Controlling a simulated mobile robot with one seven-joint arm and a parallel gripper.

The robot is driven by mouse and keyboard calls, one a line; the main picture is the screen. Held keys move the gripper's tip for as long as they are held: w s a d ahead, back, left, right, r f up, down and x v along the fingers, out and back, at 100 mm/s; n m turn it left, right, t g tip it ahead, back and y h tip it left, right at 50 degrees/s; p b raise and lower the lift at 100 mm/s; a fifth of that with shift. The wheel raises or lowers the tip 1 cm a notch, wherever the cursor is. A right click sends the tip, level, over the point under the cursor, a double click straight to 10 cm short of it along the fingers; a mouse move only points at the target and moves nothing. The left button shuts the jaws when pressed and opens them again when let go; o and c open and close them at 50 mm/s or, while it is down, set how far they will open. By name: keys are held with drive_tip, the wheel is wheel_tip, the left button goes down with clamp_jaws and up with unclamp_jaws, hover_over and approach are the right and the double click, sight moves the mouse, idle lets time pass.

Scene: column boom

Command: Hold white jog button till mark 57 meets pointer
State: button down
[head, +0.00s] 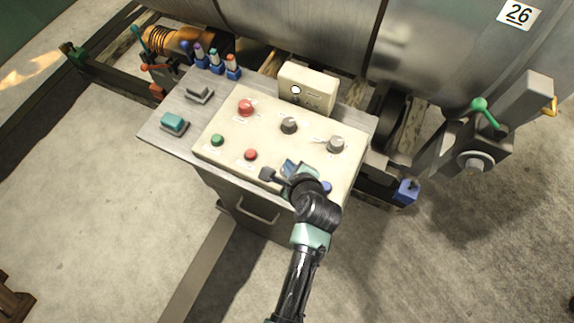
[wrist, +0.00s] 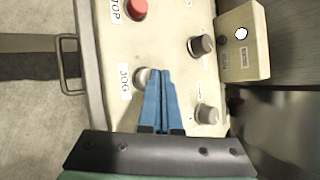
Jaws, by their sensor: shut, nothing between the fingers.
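The white jog button (wrist: 142,77) shows in the wrist view beside the JOG label (wrist: 124,82) on the cream control panel (wrist: 112,50). My gripper (wrist: 160,73) is shut and empty, its blue fingers together. The fingertips overlap the button's right side in the picture; I cannot tell whether they touch it. In the head view my gripper (head: 289,167) is low over the panel's front part, and my arm hides the jog button. A plate marked 26 (head: 518,13) is on the large grey drum (head: 300,25). Mark 57 is not in view, and I cannot make out the pointer for certain.
The panel also has a red mushroom button (head: 245,107), a green button (head: 217,140), a red button (head: 250,155) and grey knobs (head: 289,125). A small box with a lit white lamp (head: 296,90) stands behind. A green-knobbed lever (head: 480,104) is at right.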

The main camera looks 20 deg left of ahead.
drive_tip(key=shift+f, duration=0.6)
idle(1.8)
idle(5.3)
drive_tip(key=shift+r+p, duration=0.85)
drive_tip(key=shift+r, duration=0.15)
